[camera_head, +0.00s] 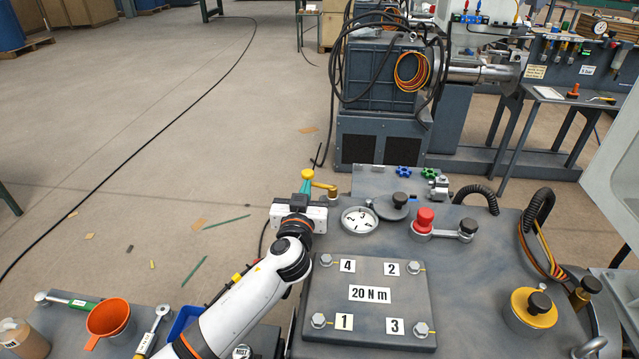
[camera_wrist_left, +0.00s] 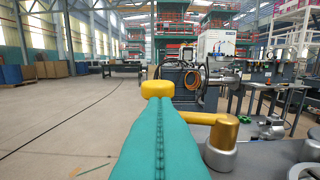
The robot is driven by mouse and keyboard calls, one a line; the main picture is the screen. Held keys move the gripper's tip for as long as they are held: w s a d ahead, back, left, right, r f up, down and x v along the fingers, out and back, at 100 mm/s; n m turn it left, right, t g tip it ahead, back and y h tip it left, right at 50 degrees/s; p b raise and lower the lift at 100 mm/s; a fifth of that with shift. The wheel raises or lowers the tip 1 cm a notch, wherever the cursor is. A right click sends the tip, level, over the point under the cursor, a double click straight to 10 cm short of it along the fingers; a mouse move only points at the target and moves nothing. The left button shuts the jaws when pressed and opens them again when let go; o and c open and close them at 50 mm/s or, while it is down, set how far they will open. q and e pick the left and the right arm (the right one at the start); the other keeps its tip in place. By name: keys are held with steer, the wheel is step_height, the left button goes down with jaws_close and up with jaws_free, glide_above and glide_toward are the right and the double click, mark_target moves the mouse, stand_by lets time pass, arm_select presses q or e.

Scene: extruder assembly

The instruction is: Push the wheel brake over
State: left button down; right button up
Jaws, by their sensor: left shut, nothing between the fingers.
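The wheel brake appears to be the brass lever (camera_head: 325,188) with a yellow knob (camera_head: 308,174), at the far left edge of the machine top. In the left wrist view the brass arm (camera_wrist_left: 210,119) runs from a grey post at the right towards the yellow knob (camera_wrist_left: 157,88). My left gripper (camera_head: 306,187) is shut and empty. Its teal fingers (camera_wrist_left: 158,102) point at the knob and overlap its lower edge; I cannot tell whether they touch. The fingers hide part of the lever. My right gripper is not in view.
A white numbered dial (camera_head: 360,219) lies right of my left wrist. A bolted plate (camera_head: 370,293) marked 20 N m is nearer. An orange funnel (camera_head: 108,318) stands at lower left. Open floor lies left.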

mark_target(317, 184)
arm_select(q)
steer(key=shift+w+d+b, duration=1.2)
steer(key=shift+d+b, duration=0.1)
steer(key=shift+b, duration=0.05)
steer(key=shift+w+d+b, duration=0.2)
steer(key=shift+b, duration=0.15)
steer(key=shift+w+d+b, duration=0.1)
steer(key=shift+w+b, duration=0.1)
steer(key=shift+b, duration=0.15)
steer(key=shift+w+d+b, duration=0.2)
steer(key=shift+b, duration=0.15)
steer(key=shift+s, duration=0.15)
